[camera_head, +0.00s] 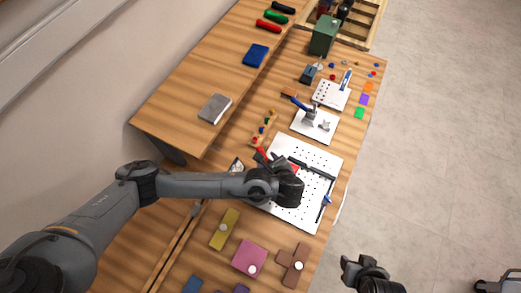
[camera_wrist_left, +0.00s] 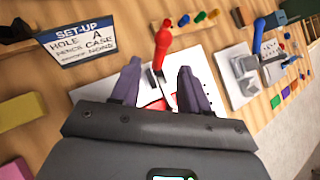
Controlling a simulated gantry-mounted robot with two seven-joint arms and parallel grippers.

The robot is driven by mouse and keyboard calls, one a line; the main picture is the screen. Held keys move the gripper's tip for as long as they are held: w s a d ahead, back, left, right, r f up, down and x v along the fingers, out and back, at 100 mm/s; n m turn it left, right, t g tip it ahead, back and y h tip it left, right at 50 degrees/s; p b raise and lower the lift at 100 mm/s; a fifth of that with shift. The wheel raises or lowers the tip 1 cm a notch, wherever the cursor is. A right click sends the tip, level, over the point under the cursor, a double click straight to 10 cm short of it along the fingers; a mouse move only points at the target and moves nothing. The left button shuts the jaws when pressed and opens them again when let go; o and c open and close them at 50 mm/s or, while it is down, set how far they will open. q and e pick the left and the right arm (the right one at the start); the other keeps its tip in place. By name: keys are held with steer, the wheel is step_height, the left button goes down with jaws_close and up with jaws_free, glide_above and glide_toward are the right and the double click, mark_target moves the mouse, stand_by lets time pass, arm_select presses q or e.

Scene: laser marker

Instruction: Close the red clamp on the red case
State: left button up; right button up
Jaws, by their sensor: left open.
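The red clamp (camera_head: 262,153) stands at the upper left of the white perforated plate (camera_head: 318,157), partly hidden by my left gripper. In the left wrist view the red clamp (camera_wrist_left: 163,38) shows its red handle standing up, beyond and between my fingertips. A small part of the red case (camera_wrist_left: 155,104) shows between the fingers; the rest is hidden. My left gripper (camera_wrist_left: 158,70) is open and empty, its fingers pointing toward the clamp. In the head view it hovers over the plate (camera_head: 290,185). My right gripper (camera_head: 358,268) is off the table at the lower right.
A set-up sign (camera_wrist_left: 83,42) stands left of the clamp. A second white plate with a blue-handled clamp (camera_head: 301,104) lies beyond. Yellow (camera_head: 224,229), pink (camera_head: 249,258) and brown (camera_head: 293,265) blocks lie on the near table. A raised wooden shelf (camera_head: 190,85) runs along the left.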

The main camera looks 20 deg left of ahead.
mark_target(263, 154)
arm_select(q)
steer(key=x, duration=1)
steer(key=shift+w+a, duration=0.1)
steer(key=shift+w, duration=0.05)
jaws_close()
